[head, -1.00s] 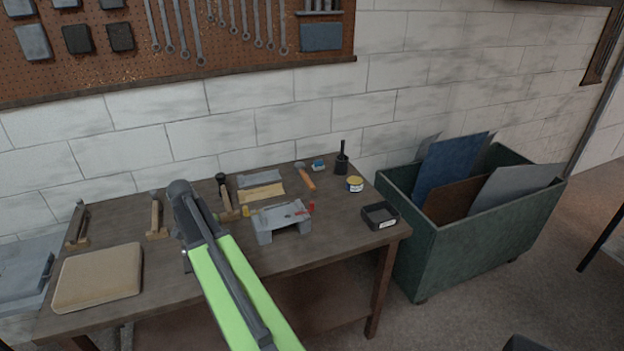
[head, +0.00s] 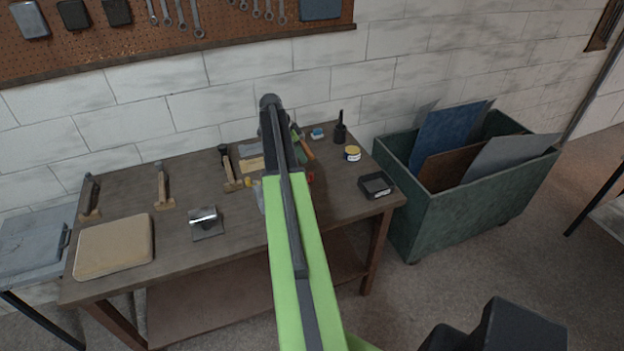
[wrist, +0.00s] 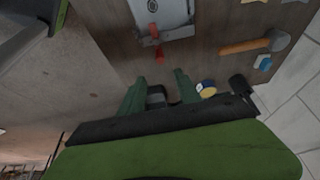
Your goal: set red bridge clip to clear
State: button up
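In the head view only a bit of the red clip (head: 311,177) shows beside my arm, which hides most of the fixture. A yellow clip (head: 248,182) shows left of my arm. My gripper (wrist: 159,78) has its two green fingers apart with nothing held between them.
A black tray (head: 376,186), a yellow-and-blue tin (head: 352,153) and a dark brush pot (head: 340,133) stand on the bench's right side. An orange-handled hammer (wrist: 255,44) lies near the fixture. A green bin (head: 460,200) stands right of the bench.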

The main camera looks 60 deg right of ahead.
aim_at(311, 173)
jog(key=b+x, duration=1)
jog(key=x, duration=0.3)
jog(key=shift+w, duration=0.1)
jog(key=shift+r, duration=0.1)
jog(key=shift+c, duration=0.3)
jog(key=shift+a, duration=0.1)
grip_shut()
jog(key=shift+d, duration=0.25)
jog(key=shift+a+n, duration=0.2)
jog(key=shift+n, duration=0.1)
